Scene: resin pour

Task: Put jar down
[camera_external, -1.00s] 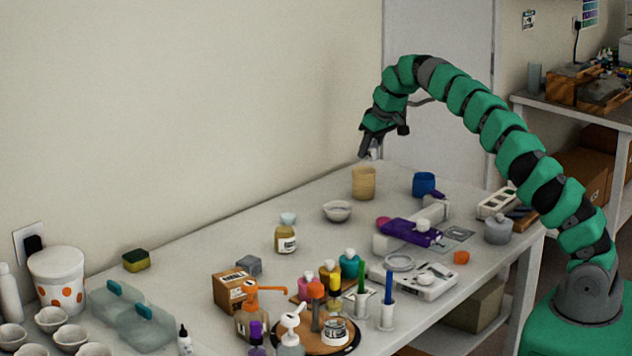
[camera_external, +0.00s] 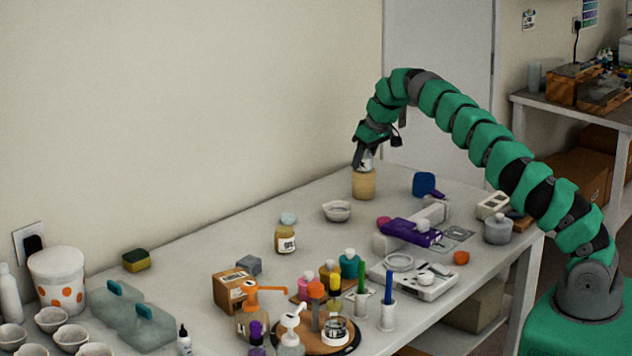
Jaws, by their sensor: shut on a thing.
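A second jar (camera_external: 286,239), amber with a pale lid and a label, stands upright mid-table, well away from my gripper.
A white bowl (camera_external: 337,211) stands left of the tan cup and a blue cup (camera_external: 424,184) to its right. A purple device (camera_external: 409,231) and a grey pot (camera_external: 497,229) are nearer the right edge. Bottles and pens crowd the front. Bare tabletop (camera_external: 240,232) runs along the wall.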

